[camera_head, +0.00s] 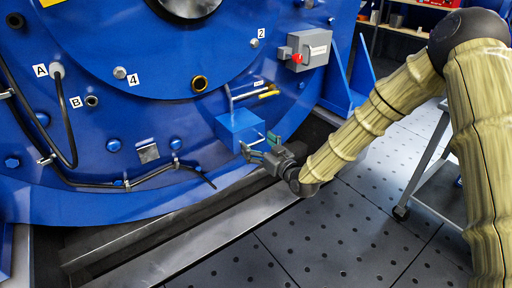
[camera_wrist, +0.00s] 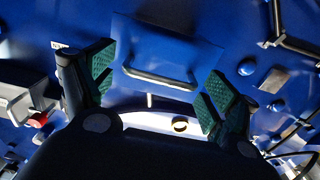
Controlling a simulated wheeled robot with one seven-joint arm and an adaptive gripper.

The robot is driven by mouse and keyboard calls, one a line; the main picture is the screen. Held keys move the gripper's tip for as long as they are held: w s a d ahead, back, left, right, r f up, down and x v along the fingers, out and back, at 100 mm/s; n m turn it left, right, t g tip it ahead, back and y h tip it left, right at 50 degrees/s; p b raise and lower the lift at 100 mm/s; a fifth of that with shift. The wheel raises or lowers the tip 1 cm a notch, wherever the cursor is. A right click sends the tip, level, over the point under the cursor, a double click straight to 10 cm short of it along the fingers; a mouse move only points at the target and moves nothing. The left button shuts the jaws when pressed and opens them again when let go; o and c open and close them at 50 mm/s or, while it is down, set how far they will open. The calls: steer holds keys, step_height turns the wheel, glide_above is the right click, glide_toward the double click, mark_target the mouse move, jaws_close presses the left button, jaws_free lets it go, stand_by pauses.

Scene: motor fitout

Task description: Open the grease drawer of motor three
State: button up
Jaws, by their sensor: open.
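The grease drawer (camera_head: 238,127) is a blue box standing out from the lower face of the big blue motor (camera_head: 100,190). I cannot tell whether any of it is pulled out. Its bar handle (camera_head: 254,141) also shows in the wrist view (camera_wrist: 160,79), across the drawer's front face (camera_wrist: 165,52). My gripper (camera_head: 262,144) is at the drawer's front, its green-padded fingers spread wide. In the wrist view my gripper (camera_wrist: 160,72) is open, with the handle in the gap between the fingers. The handle seems clear of both fingers; depth is hard to tell.
A grey box with a red knob (camera_head: 303,50) sits above right of the drawer. Yellow-tipped rods (camera_head: 255,92) stick out just above it. A metal rail (camera_head: 190,240) runs along the motor's foot. A cart (camera_head: 430,170) stands right; the dark perforated floor (camera_head: 340,235) is clear.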

steer(key=shift+w+a, duration=0.35)
steer(key=shift+w, duration=0.1)
jaws_close()
stand_by(0.3)
